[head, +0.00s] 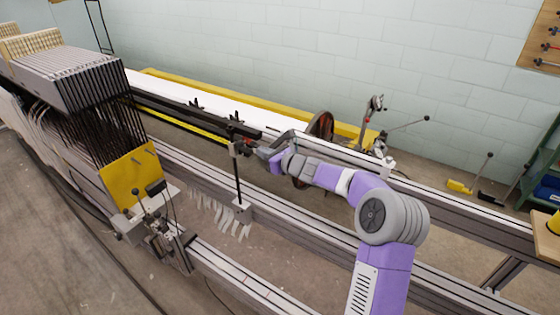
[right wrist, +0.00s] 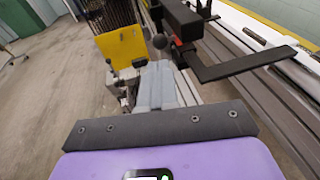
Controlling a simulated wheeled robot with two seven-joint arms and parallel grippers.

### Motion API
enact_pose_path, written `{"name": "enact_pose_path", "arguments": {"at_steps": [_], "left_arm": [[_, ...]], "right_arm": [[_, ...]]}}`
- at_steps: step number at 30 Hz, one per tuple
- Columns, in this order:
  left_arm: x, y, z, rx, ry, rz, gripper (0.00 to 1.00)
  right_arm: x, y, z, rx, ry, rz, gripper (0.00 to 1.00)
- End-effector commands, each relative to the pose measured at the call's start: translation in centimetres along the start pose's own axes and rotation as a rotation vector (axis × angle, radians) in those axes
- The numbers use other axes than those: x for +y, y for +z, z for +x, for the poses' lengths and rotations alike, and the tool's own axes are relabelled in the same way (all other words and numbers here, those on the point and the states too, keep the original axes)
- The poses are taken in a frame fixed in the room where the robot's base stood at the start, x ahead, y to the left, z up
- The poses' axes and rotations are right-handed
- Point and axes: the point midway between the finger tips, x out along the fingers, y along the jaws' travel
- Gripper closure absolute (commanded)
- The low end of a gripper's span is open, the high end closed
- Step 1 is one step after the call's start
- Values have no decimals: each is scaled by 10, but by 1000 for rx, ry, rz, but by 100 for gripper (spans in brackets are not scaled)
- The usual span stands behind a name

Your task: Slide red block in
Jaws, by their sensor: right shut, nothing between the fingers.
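My right arm reaches in from the lower right in the head view. Its right gripper (head: 258,151) is at the near end of a long dark beam (head: 190,108) on the machine. In the right wrist view the grey fingers (right wrist: 157,82) are together with nothing between them. A small red block (right wrist: 177,42) shows just beyond the fingertips, against a black bracket (right wrist: 182,14). The block is partly hidden, and I cannot tell whether the fingers touch it. In the head view it is too small to make out surely. My left gripper is in neither view.
A yellow plate (head: 134,178) and a rack of dark plates (head: 85,77) stand at the left. A black flat bar (right wrist: 245,64) juts out right of the fingers. Grey rails (head: 320,232) run below the arm. A dark wheel (head: 320,125) stands behind it.

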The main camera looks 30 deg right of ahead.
Motion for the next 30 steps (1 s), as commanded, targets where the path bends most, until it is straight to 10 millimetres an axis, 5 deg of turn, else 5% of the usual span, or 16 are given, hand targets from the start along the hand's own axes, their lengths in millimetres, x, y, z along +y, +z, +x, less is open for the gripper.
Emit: {"name": "enact_pose_path", "arguments": {"at_steps": [10,30], "left_arm": [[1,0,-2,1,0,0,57],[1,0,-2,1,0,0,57]], "right_arm": [[0,0,-54,1,-1,-1,100],[0,-1,-59,3,1,-1,100]]}}
